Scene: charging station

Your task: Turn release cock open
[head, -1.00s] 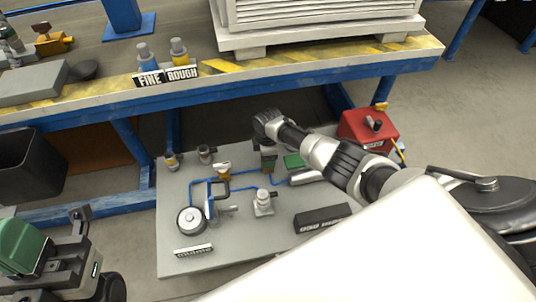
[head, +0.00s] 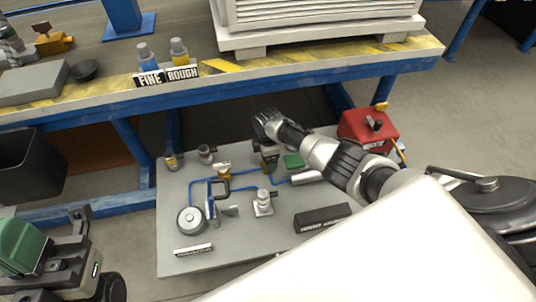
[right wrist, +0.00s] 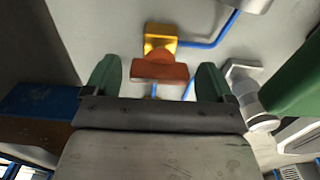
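A yellow cock with an orange-brown handle (right wrist: 160,68) shows in the right wrist view, with blue tubing by it. A small yellow cock (head: 222,173) stands on the grey panel (head: 175,235) in the head view; I take it to be the same one. My right gripper (right wrist: 157,64) is open, with its green fingers on either side of the handle and visible gaps. In the head view my right wrist (head: 266,124) is above the panel's back part, and the fingertips are hidden. My left gripper (head: 50,258) is at the lower left, away from the panel; its opening is unclear.
A round gauge (head: 191,220), a silver fitting (head: 263,203), a dark labelled block (head: 322,217) and a green block (head: 294,161) are on the panel. A red box (head: 368,130) stands at its right. A blue-framed workbench (head: 300,75) is behind.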

